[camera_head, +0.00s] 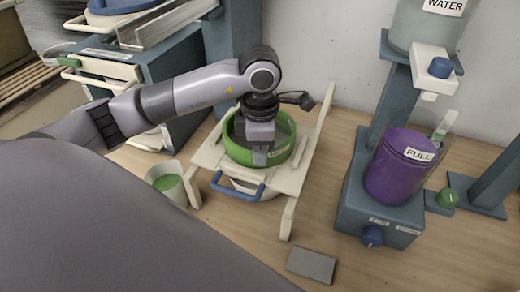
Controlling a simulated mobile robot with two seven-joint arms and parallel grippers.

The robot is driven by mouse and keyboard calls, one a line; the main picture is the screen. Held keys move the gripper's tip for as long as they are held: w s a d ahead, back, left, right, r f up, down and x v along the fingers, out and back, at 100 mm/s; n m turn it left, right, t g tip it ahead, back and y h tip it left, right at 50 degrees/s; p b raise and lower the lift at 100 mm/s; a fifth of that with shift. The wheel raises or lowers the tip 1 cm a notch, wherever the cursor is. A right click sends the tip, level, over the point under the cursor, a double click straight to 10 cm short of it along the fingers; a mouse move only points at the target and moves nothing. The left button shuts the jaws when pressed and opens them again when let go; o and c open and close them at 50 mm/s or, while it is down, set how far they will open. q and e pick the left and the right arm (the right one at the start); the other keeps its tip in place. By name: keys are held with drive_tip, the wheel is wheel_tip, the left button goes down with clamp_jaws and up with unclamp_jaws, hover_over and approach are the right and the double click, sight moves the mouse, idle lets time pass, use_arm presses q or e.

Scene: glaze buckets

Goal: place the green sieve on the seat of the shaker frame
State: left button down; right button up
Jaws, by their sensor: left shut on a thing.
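The green sieve (284,134) is a round green ring at the white shaker frame (289,190), near the middle of the head view. My left gripper (262,158) points down over the sieve and is shut on its near wall. The gripper hides part of the sieve's inside. From this angle I cannot tell whether the sieve rests on the seat or hangs just above it. A white bowl (262,191) shows below the frame, with a blue handle (236,189) in front. My right gripper is not in view.
A white cup with green contents (169,184) stands left of the frame. A purple bucket marked FULL (400,168) sits on a blue stand (352,212) to the right, below a water tank (424,28). A grey tile (311,264) lies in front. The table between frame and stand is clear.

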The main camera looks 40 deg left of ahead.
use_arm(q)
drive_tip(key=shift+f, duration=0.25)
drive_tip(key=c, duration=1.1)
unclamp_jaws()
drive_tip(key=shift+r, duration=0.1)
drive_tip(key=shift+r+b, duration=0.45)
drive_tip(key=shift+r, duration=3.1)
drive_tip(key=shift+s, duration=0.15)
